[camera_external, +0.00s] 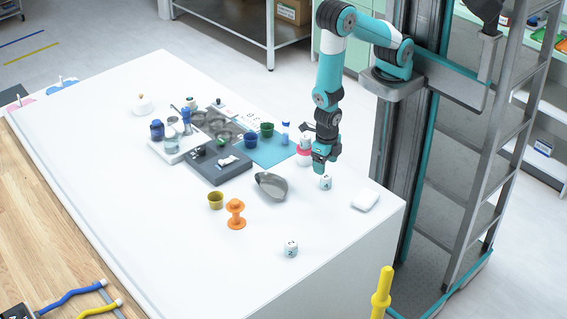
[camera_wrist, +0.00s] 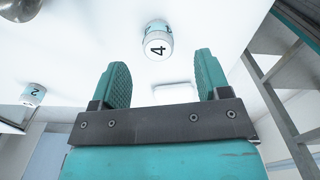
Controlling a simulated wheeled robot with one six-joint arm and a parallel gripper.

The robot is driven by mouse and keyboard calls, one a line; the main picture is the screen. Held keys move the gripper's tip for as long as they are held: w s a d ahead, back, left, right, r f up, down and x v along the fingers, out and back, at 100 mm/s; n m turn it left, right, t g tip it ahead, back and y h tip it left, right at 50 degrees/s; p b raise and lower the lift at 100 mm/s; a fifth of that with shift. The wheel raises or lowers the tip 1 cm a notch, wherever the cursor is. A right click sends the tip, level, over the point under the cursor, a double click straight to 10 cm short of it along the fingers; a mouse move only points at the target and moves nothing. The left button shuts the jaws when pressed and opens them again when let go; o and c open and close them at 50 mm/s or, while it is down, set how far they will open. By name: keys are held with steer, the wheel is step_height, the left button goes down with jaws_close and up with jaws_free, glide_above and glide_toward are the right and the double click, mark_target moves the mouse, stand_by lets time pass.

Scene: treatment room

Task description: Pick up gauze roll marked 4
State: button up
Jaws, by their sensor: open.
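The gauze roll marked 4 (camera_wrist: 158,42) is a small white cylinder with a dark 4 on its end and a teal mark on its side. In the wrist view it lies ahead of and between the fingertips, apart from them. In the external view, the white roll (camera_external: 325,183) just below and in front of my gripper appears to be the same one; its number is too small to read. My gripper (camera_wrist: 162,72) is open, with nothing between its teal fingers. In the external view my gripper (camera_external: 322,160) hangs over the white table's right part.
A roll marked 2 (camera_external: 291,249) stands nearer the front edge. A white pad (camera_external: 365,199) lies right of roll 4. A grey scoop-like dish (camera_external: 270,185), orange stand (camera_external: 236,214) and dark tray (camera_external: 217,166) lie left. The front table area (camera_external: 190,270) is clear.

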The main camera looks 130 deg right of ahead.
mark_target(326, 177)
steer(key=shift+w+a+f+p, duration=0.15)
steer(key=shift+f+p, duration=0.45)
steer(key=shift+f, duration=1.1)
steer(key=shift+s+a+f+p, duration=0.15)
steer(key=shift+f+p, duration=0.4)
steer(key=shift+f, duration=1.15)
steer(key=shift+w, duration=0.1)
steer(key=c, duration=1)
steer(key=shift+r, duration=0.1)
